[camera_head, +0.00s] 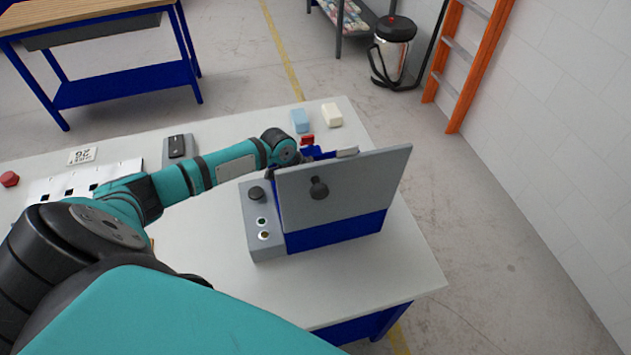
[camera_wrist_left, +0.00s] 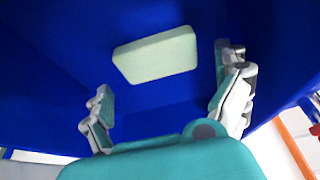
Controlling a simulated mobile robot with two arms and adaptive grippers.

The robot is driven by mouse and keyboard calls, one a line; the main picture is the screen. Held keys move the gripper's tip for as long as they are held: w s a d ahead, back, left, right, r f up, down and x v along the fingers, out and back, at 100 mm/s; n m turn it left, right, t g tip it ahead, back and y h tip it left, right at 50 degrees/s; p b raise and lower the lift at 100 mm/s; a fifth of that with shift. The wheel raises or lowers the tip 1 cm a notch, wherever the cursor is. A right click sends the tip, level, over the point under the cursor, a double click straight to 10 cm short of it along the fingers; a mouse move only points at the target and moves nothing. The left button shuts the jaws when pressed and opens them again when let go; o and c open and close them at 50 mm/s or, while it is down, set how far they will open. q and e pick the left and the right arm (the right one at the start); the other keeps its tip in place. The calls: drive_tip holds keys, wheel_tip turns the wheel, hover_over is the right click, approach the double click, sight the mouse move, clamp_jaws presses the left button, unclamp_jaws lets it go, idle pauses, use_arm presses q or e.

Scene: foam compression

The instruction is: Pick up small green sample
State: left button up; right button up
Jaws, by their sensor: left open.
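The small green sample (camera_wrist_left: 155,55) is a pale green block. In the left wrist view it lies on a blue surface inside the blue machine (camera_head: 335,232). My left gripper (camera_wrist_left: 166,78) is open. Its two fingers stand on either side of the sample and apart from it. In the head view my left arm reaches to the far side of the machine's raised grey panel (camera_head: 345,185), which hides the sample and most of the gripper. My right gripper is not in view.
A light blue block (camera_head: 300,120) and a cream block (camera_head: 332,114) lie on the white table (camera_head: 400,270) behind the machine. A grey control box (camera_head: 262,225) with knobs adjoins the machine's left side. A dark device (camera_head: 180,147) lies left of my arm.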

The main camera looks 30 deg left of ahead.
use_arm(q)
drive_tip(key=c, duration=0.7)
